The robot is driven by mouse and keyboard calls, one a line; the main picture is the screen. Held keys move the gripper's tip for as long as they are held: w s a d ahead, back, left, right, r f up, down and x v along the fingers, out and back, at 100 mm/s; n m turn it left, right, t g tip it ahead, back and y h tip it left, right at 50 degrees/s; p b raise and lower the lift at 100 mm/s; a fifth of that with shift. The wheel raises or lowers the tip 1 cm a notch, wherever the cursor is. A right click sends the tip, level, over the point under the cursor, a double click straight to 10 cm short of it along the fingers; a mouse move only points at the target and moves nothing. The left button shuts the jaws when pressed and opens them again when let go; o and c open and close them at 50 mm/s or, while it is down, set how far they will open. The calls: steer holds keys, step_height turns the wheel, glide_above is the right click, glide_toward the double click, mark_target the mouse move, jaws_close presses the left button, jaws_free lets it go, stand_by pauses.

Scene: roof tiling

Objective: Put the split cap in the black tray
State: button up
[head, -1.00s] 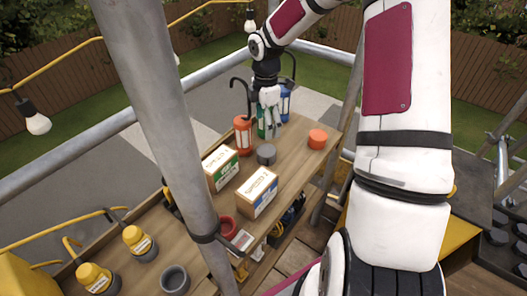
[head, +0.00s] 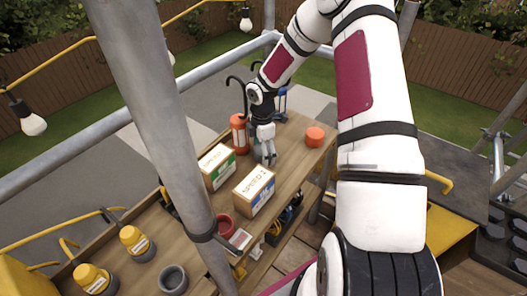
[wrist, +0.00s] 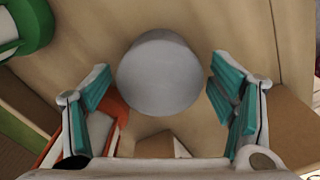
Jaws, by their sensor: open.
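My gripper (head: 266,158) is open and low over the bench, behind the two cartons. In the wrist view a round grey cap (wrist: 159,75) lies between the spread teal-padded fingers (wrist: 160,98), with a gap on both sides and nothing gripped. The gripper hides this cap in the head view. An orange cap (head: 314,136) stands apart, to the gripper's right near the bench end. I cannot tell from these frames which cap is split. I cannot make out a black tray for certain.
Two cartons (head: 217,166) (head: 254,190) stand in front of the gripper. An orange-red canister (head: 239,132) and a blue one (head: 280,103) stand behind. A red cup (head: 224,225), grey cup (head: 173,279) and yellow-topped containers (head: 137,240) are nearer. A scaffold pole (head: 150,110) crosses the view.

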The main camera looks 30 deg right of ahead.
steer(key=shift+f, duration=0.25)
steer(key=c, duration=1.3)
steer(key=shift+o, duration=0.2)
steer(key=shift+r, duration=0.1)
